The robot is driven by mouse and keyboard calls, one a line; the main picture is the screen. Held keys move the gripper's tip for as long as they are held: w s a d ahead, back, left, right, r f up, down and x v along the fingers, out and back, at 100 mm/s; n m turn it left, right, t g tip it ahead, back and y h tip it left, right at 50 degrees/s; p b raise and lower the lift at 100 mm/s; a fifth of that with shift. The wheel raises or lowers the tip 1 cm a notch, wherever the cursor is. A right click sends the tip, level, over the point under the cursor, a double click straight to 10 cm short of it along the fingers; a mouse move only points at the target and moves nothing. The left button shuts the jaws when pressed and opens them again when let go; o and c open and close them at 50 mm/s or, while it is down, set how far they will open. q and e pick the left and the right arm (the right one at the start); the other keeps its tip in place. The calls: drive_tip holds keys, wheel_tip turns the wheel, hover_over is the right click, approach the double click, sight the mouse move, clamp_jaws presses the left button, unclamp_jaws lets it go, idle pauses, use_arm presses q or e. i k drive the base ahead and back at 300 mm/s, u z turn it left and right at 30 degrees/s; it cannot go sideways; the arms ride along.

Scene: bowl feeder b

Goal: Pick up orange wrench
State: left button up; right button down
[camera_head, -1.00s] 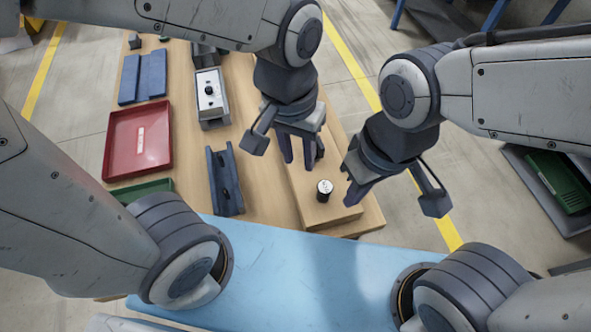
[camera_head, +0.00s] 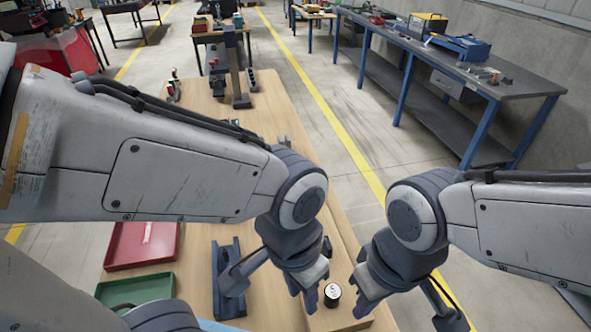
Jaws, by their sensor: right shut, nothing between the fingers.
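I cannot make out an orange wrench in the head view. My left gripper (camera_head: 302,292) points down over the near right part of the wooden table, its two fingers apart and empty. My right gripper (camera_head: 364,298) is to its right, near the table's right edge, shut and empty. A small black cylinder with a white top (camera_head: 332,293) stands on a raised wooden block between the two grippers. Neither gripper holds it.
A dark upright stand (camera_head: 236,70) is at the far end. A long workbench (camera_head: 470,75) with boxes and small parts runs along the right wall.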

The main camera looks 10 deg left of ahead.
sight(175, 71)
drive_tip(key=u, duration=1.35)
drive_tip(key=k, duration=0.6)
drive_tip(key=u, duration=0.9)
drive_tip(key=k, duration=0.65)
drive_tip(key=u, duration=0.6)
drive_tip(key=i, duration=4.2)
drive_tip(key=z, duration=0.25)
